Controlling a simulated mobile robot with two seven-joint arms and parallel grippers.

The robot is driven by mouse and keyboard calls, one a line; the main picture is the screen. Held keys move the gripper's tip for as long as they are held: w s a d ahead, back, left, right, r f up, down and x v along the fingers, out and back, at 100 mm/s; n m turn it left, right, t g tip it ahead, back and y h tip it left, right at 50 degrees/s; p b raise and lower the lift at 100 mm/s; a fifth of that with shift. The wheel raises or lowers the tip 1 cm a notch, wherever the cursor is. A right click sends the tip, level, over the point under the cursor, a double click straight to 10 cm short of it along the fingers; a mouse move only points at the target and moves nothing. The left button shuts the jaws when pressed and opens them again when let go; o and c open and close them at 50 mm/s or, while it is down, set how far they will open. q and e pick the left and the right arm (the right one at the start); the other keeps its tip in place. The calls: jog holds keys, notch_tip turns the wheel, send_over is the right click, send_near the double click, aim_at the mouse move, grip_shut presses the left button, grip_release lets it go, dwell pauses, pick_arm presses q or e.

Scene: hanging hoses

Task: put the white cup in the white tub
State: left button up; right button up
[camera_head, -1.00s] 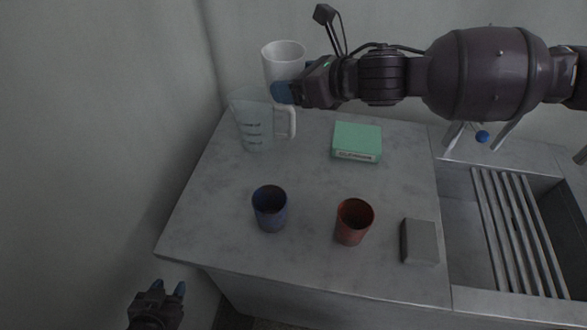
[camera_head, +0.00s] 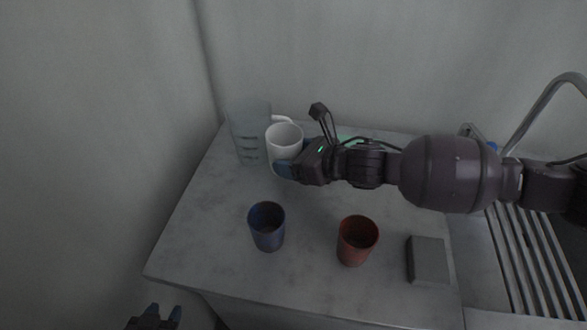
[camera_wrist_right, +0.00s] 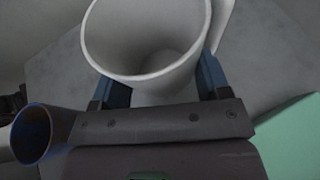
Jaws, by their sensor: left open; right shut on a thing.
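The white cup (camera_head: 284,140) is upright, mouth up, over the back left of the counter. My right gripper (camera_head: 296,158) is shut on it from the right, one blue finger on either side. The right wrist view also shows the white cup (camera_wrist_right: 150,40) between the fingers of my right gripper (camera_wrist_right: 160,86). I cannot tell whether the cup touches the counter. My left gripper (camera_head: 160,314) is open and empty at the bottom left, off the counter and partly cut off. I see no white tub in these frames.
A clear measuring jug (camera_head: 247,140) stands close behind the cup's left. A blue cup (camera_head: 267,228), a red cup (camera_head: 356,242) and a grey block (camera_head: 428,260) stand in front. My right arm mostly hides a green box. A sink with a slatted rack (camera_head: 520,255) lies right.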

jog(key=shift+f+b, duration=0.35)
jog(key=shift+f, duration=1.7)
jog(key=o, duration=1)
jog(key=shift+r, duration=0.1)
